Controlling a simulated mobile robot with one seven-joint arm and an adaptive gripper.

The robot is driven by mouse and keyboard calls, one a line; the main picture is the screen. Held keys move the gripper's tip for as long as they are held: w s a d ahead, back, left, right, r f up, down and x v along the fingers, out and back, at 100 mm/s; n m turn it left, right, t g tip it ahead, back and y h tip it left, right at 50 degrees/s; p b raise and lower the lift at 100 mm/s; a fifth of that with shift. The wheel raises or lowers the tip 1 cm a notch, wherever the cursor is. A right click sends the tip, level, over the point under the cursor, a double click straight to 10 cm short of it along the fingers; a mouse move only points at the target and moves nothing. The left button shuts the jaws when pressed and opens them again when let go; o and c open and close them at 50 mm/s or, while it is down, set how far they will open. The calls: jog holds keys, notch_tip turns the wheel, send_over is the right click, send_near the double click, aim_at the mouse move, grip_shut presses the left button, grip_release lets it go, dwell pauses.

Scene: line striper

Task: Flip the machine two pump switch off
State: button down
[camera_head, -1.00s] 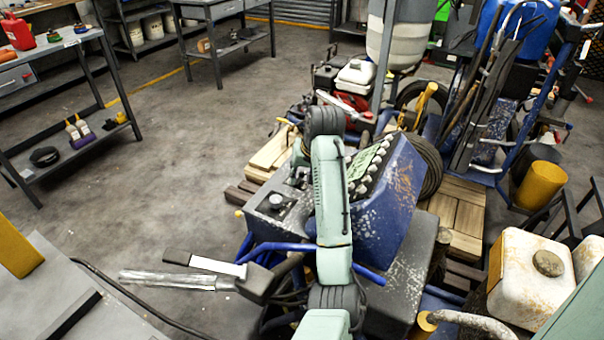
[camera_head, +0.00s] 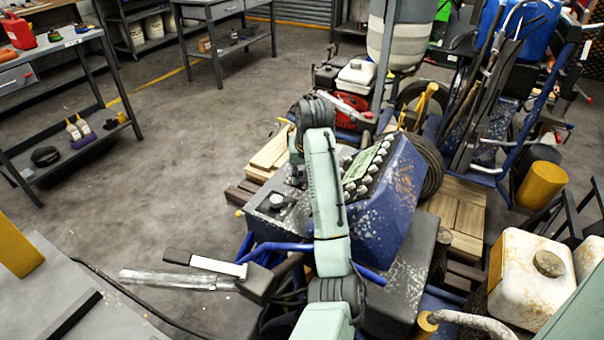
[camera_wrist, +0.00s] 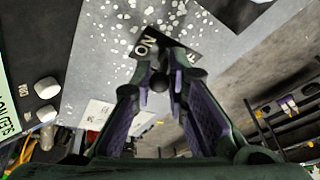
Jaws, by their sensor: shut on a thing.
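The blue machine (camera_head: 402,178) stands at the centre of the head view, with a row of white knobs (camera_head: 366,168) on its sloped panel. My gripper (camera_wrist: 160,78) is low over the panel in the wrist view. Its fingers have closed around a small dark switch lever (camera_wrist: 158,83) with a rounded end. In the head view my forearm hides much of the panel, and the switch is not clear there. I cannot read which machine number it belongs to.
A handle lever (camera_head: 205,264) sticks out to the left. Wooden pallets (camera_head: 460,215) and a white tank (camera_head: 530,275) stand at the right. The floor at the left is open.

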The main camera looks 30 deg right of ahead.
jog(key=g+h, duration=0.1)
jog(key=g, duration=0.1)
jog(key=shift+w+r+g+h, duration=0.3)
jog(key=shift+w+g+h, duration=0.1)
jog(key=g, duration=0.1)
jog(key=w+a+g+h, duration=0.1)
jog(key=shift+w+n+g+h, duration=0.1)
jog(key=shift+n+g+h, duration=0.2)
jog(key=shift+g, duration=0.1)
jog(key=shift+w+a+f+g+h, duration=0.15)
jog(key=shift+g+h, duration=0.15)
jog(key=shift+g, duration=0.2)
jog(key=shift+w+f+g+h, duration=0.15)
jog(key=shift+g+h, duration=0.15)
jog(key=shift+g, duration=0.2)
jog(key=c, duration=1.6)
grip_release()
jog(key=shift+a, duration=0.1)
